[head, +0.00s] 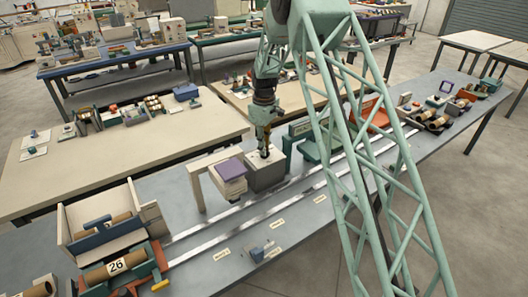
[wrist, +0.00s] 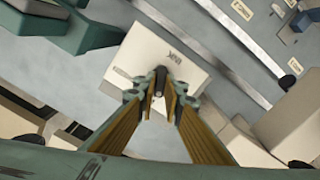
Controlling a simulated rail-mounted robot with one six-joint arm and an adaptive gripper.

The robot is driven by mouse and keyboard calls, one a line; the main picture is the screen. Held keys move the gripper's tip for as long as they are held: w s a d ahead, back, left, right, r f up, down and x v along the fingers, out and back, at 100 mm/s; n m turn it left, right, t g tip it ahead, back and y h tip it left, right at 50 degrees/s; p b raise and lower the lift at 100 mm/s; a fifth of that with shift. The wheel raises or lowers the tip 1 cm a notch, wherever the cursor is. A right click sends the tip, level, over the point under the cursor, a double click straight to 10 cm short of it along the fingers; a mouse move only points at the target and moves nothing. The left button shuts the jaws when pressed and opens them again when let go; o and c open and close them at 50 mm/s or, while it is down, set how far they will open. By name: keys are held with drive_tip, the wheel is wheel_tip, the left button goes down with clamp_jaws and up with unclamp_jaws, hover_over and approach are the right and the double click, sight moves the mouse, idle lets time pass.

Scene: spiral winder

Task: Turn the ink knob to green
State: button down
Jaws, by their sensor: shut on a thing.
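The ink knob (wrist: 160,76) is a small dark knob on top of a pale box (wrist: 198,72), seen in the wrist view. The box bears dark lettering that seems to read INK. My gripper (wrist: 158,92) is shut on the knob, with a fingertip on either side of it. In the head view my gripper (head: 264,152) points down onto the top of the same box (head: 266,176); the knob is too small to make out there. I cannot read any green mark or the knob's setting.
A pale arm-shaped unit with a purple top (head: 229,169) stands just left of the box. A green machine part (head: 314,148) stands close on its right. Metal rails (head: 240,207) run along the grey table in front.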

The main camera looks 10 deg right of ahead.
drive_tip(key=shift+m+b, duration=0.9)
drive_tip(key=shift+m, duration=1.7)
drive_tip(key=c, duration=2.7)
unclamp_jaws()
drive_tip(key=shift+r, duration=0.1)
wheel_tip(320, 180, up, 12)
drive_tip(key=shift+f, duration=0.1)
